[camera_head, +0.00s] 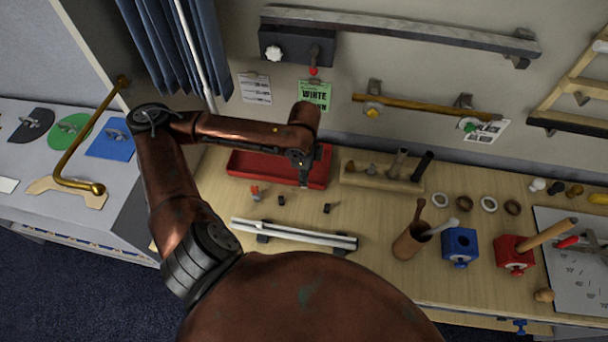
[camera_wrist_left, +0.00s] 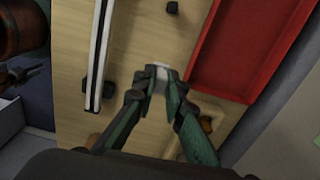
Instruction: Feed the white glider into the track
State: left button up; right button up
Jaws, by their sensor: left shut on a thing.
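The white glider (camera_wrist_left: 160,73) shows in the left wrist view as a small pale piece between my left fingertips (camera_wrist_left: 160,82), which are shut on it. In the head view my left gripper (camera_head: 304,176) points down over the front of the red tray, and I cannot make out the glider there. The white track (camera_head: 294,233) lies on dark supports on the table, in front of the gripper and apart from it. The track also shows in the left wrist view (camera_wrist_left: 101,50), left of the fingers, with a dark slot along it.
The red tray (camera_head: 250,164) stands behind the track; a wooden block with several tools (camera_head: 360,178) is right of it. Small dark pieces (camera_head: 327,208) lie between tray and track. A wooden cup (camera_head: 408,243) and a blue box (camera_head: 459,243) stand to the right.

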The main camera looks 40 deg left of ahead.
pick_arm(q)
jog(key=shift+f+b, duration=0.45)
jog(key=shift+f, duration=1)
jog(key=shift+f+b, duration=0.35)
jog(key=shift+f, duration=0.7)
jog(key=shift+f+b, duration=1.8)
jog(key=shift+f, duration=3.85)
jog(key=o, duration=0.8)
jog(key=shift+o, duration=0.2)
